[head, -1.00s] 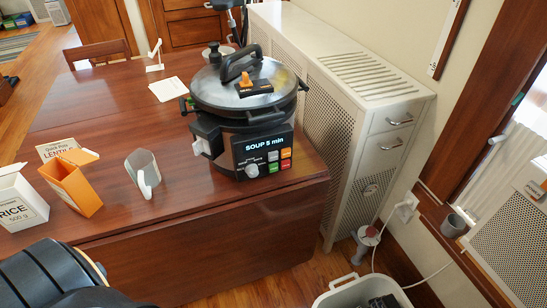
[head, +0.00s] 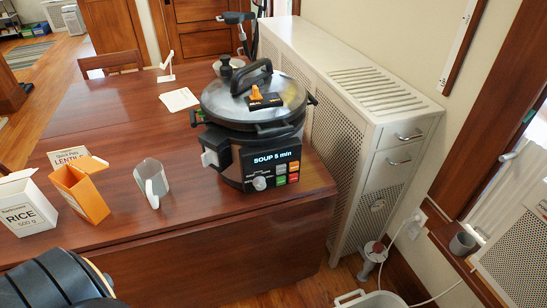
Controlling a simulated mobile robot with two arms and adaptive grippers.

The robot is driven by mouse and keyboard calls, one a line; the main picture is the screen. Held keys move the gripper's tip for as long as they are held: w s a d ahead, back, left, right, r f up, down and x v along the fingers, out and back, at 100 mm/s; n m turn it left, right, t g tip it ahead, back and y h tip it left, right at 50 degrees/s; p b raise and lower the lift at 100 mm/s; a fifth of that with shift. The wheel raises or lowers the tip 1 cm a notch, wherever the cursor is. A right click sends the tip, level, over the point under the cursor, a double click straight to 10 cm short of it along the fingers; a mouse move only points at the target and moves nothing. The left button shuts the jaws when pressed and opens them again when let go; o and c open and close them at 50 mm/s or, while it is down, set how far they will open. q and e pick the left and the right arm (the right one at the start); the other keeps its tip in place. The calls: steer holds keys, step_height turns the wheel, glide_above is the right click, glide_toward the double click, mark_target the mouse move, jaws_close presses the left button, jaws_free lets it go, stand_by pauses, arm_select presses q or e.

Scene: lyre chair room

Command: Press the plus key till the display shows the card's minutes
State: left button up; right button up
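A pressure cooker (head: 222,160) with a black and steel lid stands at the right end of the wooden table. Its display (head: 272,158) reads "SOUP 5 min". Below it are a round grey knob (head: 260,183) and a small cluster of coloured keys (head: 287,173); their marks are too small to read, so I cannot tell which is plus. Neither gripper is in view; a dark part at lower left seems to be my arm.
A white rice box (head: 27,210), an open orange box (head: 82,195) and a clear measuring cup (head: 152,184) stand left of the cooker on the table (head: 180,225). A pale cabinet (head: 330,130) stands close on the right. A white bin (head: 370,299) is on the floor.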

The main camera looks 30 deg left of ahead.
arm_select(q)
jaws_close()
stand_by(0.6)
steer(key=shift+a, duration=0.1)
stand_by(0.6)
